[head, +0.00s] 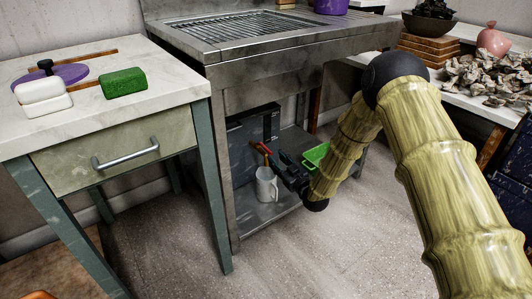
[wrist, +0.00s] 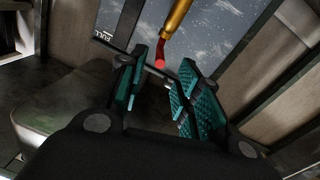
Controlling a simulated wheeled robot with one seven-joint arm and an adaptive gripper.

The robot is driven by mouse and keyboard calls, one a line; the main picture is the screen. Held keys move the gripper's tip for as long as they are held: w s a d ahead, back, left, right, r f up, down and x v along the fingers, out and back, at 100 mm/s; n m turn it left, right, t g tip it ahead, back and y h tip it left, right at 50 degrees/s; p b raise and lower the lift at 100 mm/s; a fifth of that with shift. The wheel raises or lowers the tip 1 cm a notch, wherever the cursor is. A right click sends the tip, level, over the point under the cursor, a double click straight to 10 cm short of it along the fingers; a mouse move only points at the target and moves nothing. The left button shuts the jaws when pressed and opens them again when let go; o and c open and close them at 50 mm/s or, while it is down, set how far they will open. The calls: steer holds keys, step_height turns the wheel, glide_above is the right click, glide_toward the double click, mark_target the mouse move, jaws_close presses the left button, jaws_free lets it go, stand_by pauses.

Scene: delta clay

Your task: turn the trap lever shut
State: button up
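The trap lever (head: 262,148) is a red handle in front of a dark grey box (head: 246,150) under the metal sink unit. In the wrist view the red lever (wrist: 160,63) hangs at the end of a brass-coloured stem (wrist: 176,20) and its tip is just ahead of my fingers. My gripper (head: 280,160) reaches in low from the right, close to the lever. In the wrist view my gripper (wrist: 163,62) is open, with teal pads either side of the lever's line. I cannot tell whether a pad touches it.
A white mug (head: 266,187) stands on the low shelf just below the lever. A green bin (head: 316,155) is on the right behind my arm. The sink unit's front leg (head: 222,170) stands to the left. The floor in front is clear.

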mark_target(262, 145)
steer(key=b+x, duration=0.3)
steer(key=x, duration=0.4)
steer(key=shift+w+a+f, duration=0.15)
steer(key=shift+w+a, duration=0.05)
steer(key=shift+w, duration=0.15)
steer(key=shift+b+x, duration=0.5)
steer(key=shift+x, duration=0.35)
jaws_close()
